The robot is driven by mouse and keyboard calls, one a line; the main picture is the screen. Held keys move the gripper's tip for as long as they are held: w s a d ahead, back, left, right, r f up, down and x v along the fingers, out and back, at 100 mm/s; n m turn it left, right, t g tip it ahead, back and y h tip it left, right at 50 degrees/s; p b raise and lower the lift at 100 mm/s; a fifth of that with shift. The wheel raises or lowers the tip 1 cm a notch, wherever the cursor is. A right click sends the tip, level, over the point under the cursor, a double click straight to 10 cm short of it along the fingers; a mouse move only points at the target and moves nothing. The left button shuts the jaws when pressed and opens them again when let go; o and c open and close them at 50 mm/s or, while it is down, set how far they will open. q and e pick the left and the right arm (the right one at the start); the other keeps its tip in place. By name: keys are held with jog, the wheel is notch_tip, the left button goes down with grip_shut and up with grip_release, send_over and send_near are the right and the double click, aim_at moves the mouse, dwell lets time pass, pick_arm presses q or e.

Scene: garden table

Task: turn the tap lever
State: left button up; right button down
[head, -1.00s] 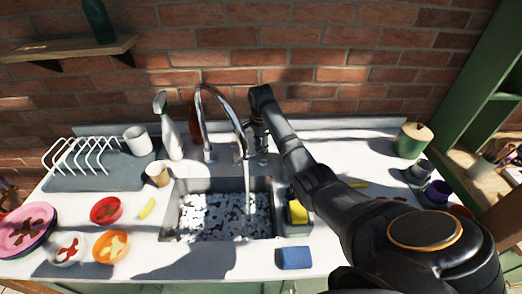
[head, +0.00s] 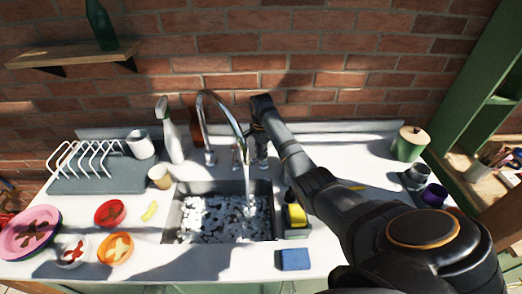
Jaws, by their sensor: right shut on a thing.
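The tap (head: 208,105) has a tall curved chrome spout over the sink (head: 173,212). A stream of water runs from it into the basin, which is full of white foam. The tap lever is by the right base post (head: 262,152) and is largely hidden by my gripper. My right gripper (head: 258,134) reaches in from the right, pointing down at the right side of the tap, and is shut on the lever; its fingertips are hard to make out. My left gripper is not in view.
A spray bottle (head: 169,135) and a brown bottle (head: 196,130) stand left of the tap. A dish rack (head: 85,160), white mug (head: 139,144) and bowls (head: 110,213) are on the left.

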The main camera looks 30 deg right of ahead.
jog(key=shift+r+n+p, duration=0.35)
jog(key=shift+n+p, duration=0.05)
jog(key=shift+f+n, duration=0.3)
jog(key=c, duration=1.5)
grip_release()
jog(key=shift+s, duration=0.1)
jog(key=shift+o, duration=0.2)
jog(key=shift+r, duration=3.75)
